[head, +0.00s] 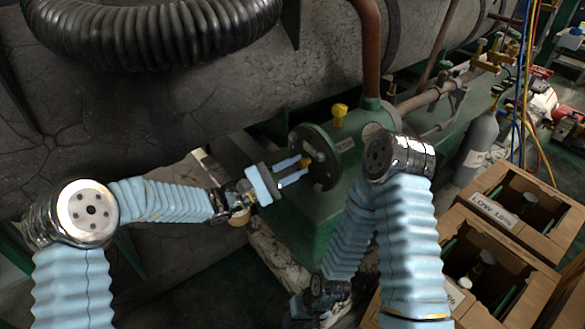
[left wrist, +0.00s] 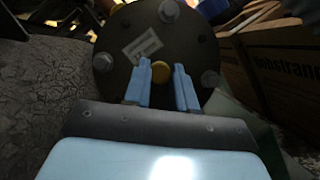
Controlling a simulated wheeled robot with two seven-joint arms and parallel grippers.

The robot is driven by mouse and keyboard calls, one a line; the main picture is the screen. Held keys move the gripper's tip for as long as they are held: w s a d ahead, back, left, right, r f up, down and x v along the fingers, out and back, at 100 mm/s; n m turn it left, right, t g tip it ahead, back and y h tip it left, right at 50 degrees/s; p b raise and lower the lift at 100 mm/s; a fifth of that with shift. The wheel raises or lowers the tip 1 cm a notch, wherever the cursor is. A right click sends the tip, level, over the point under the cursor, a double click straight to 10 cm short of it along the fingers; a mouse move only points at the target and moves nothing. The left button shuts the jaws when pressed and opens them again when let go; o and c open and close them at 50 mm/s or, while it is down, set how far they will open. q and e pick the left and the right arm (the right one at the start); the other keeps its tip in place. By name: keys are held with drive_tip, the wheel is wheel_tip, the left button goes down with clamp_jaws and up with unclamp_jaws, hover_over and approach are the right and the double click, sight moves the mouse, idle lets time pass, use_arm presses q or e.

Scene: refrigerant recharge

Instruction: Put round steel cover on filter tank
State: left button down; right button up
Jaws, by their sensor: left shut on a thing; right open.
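The round steel cover (head: 314,160) is a dark disc upright at the near end of the green filter tank (head: 345,143). It appears to lie against the tank end; I cannot tell if a small gap is left. In the left wrist view the cover (left wrist: 128,75) fills the upper middle, with a pale label and several bolt heads around its rim. My left gripper (head: 298,171) is shut on the cover's brass knob (left wrist: 160,72), one blue finger on each side. My right gripper (head: 322,304) is low at the bottom of the head view, partly hidden and away from the tank.
A yellow-capped valve (head: 339,111) and a brown pipe (head: 369,45) rise from the tank. A large grey cylinder (head: 200,90) lies behind. Cardboard boxes (head: 492,212) with bottles and a grey gas bottle (head: 476,147) stand at the right.

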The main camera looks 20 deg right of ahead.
use_arm(q)
drive_tip(key=shift+r, duration=0.1)
drive_tip(key=c, duration=0.8)
unclamp_jaws()
drive_tip(key=shift+c, duration=0.2)
drive_tip(key=shift+f, duration=0.25)
drive_tip(key=s+a, duration=0.2)
drive_tip(key=a, duration=0.5)
drive_tip(key=shift+s+a, duration=0.25)
drive_tip(key=shift+s, duration=0.15)
drive_tip(key=shift+r, duration=0.1)
